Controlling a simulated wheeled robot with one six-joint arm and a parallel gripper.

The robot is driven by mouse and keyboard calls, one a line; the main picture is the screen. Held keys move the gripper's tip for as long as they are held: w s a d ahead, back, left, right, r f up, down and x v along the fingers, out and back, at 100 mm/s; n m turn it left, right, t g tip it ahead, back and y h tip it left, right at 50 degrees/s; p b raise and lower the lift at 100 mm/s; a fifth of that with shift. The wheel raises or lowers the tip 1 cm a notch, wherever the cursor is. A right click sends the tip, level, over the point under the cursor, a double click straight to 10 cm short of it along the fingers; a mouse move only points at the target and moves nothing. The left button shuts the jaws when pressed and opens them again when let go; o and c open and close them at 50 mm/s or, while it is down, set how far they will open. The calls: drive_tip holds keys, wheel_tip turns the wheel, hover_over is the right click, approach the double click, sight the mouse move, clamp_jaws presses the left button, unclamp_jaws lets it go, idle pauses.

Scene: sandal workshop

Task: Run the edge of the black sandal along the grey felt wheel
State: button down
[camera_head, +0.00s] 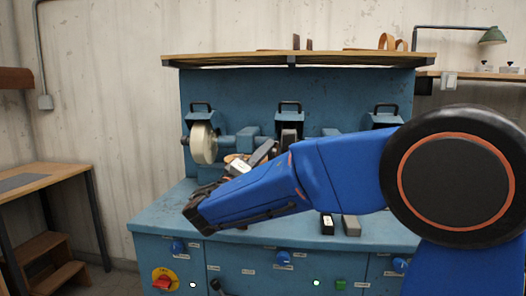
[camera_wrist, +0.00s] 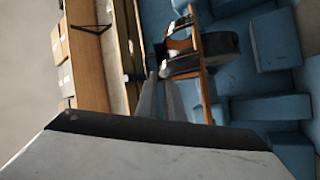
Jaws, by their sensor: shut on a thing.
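My gripper (camera_wrist: 162,98) is shut on the black sandal (camera_wrist: 203,82), which has black straps and a tan sole edge. In the wrist view the sandal stands edge-on beyond the fingertips. A dark grey wheel (camera_wrist: 226,48) shows just behind it; I cannot tell whether they touch. In the head view a pale wheel (camera_head: 203,143) is at the machine's left and a dark grey wheel (camera_head: 289,139) is in the middle, partly hidden. My gripper lies behind my blue forearm there, between these wheels, and the sandal is mostly hidden.
The blue machine (camera_head: 165,215) has a wooden shelf (camera_head: 230,59) above and knobs and a red switch (camera_head: 162,282) in front. Two small blocks (camera_head: 351,225) lie on its ledge. A wooden table (camera_head: 70,171) stands at left, with open floor between.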

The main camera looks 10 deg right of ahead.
drive_tip(key=shift+s+d, duration=0.3)
drive_tip(key=shift+d, duration=0.6)
drive_tip(key=shift+s+d, duration=0.25)
drive_tip(key=shift+d, duration=0.7)
drive_tip(key=shift+s+d, duration=0.3)
drive_tip(key=shift+d, duration=0.6)
idle(2.2)
drive_tip(key=shift+s+f, duration=0.15)
drive_tip(key=shift+s, duration=0.1)
idle(0.7)
drive_tip(key=shift+w, duration=0.25)
idle(0.9)
drive_tip(key=shift+s+d, duration=0.1)
drive_tip(key=shift+d, duration=0.5)
idle(0.3)
